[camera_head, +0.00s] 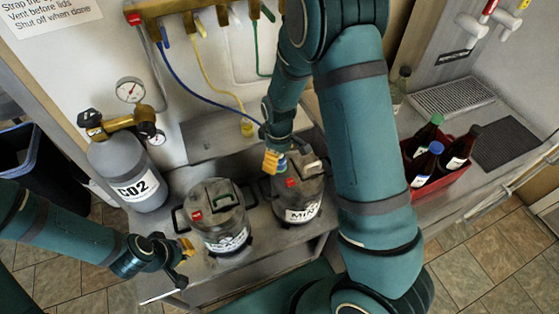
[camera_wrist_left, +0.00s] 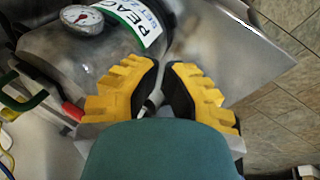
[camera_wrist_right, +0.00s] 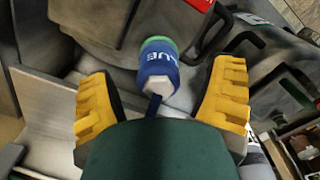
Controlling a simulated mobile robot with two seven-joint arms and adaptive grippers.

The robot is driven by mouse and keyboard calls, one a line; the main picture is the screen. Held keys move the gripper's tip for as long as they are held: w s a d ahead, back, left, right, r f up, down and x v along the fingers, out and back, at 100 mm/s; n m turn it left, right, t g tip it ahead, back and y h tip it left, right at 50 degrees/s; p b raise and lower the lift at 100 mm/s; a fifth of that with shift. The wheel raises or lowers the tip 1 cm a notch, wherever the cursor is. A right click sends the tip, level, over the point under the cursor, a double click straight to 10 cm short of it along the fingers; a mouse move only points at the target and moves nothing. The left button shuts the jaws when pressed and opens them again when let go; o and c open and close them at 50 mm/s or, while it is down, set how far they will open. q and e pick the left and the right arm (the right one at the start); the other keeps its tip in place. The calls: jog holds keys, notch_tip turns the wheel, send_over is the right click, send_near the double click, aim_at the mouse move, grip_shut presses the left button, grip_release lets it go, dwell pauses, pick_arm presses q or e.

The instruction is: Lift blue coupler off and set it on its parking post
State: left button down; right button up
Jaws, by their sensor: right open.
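The blue coupler (camera_wrist_right: 158,72) has a green ring and stands on top of the right-hand grey keg, labelled MINT (camera_head: 303,213). In the head view the coupler (camera_head: 281,163) is mostly hidden by my right gripper (camera_head: 272,161). In the right wrist view that gripper (camera_wrist_right: 162,100) is open, with one finger on each side of the coupler and visible gaps. My left gripper (camera_head: 187,250) is beside the left-hand keg (camera_head: 223,232); its fingers (camera_wrist_left: 161,75) are nearly together with nothing seen between them. I cannot make out the parking post for the blue coupler.
A CO2 cylinder (camera_head: 128,170) with a gauge stands at the left. Blue, yellow and green hoses hang from the manifold (camera_head: 190,8). A red crate (camera_head: 458,178) of bottles is at the right.

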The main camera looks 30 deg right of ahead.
jog(key=shift+w+f, duration=0.1)
jog(key=shift+f, duration=1.3)
grip_shut()
jog(key=shift+r, duration=0.1)
notch_tip(320, 180, up, 10)
jog(key=shift+f+p, duration=0.1)
jog(key=shift+p, duration=0.3)
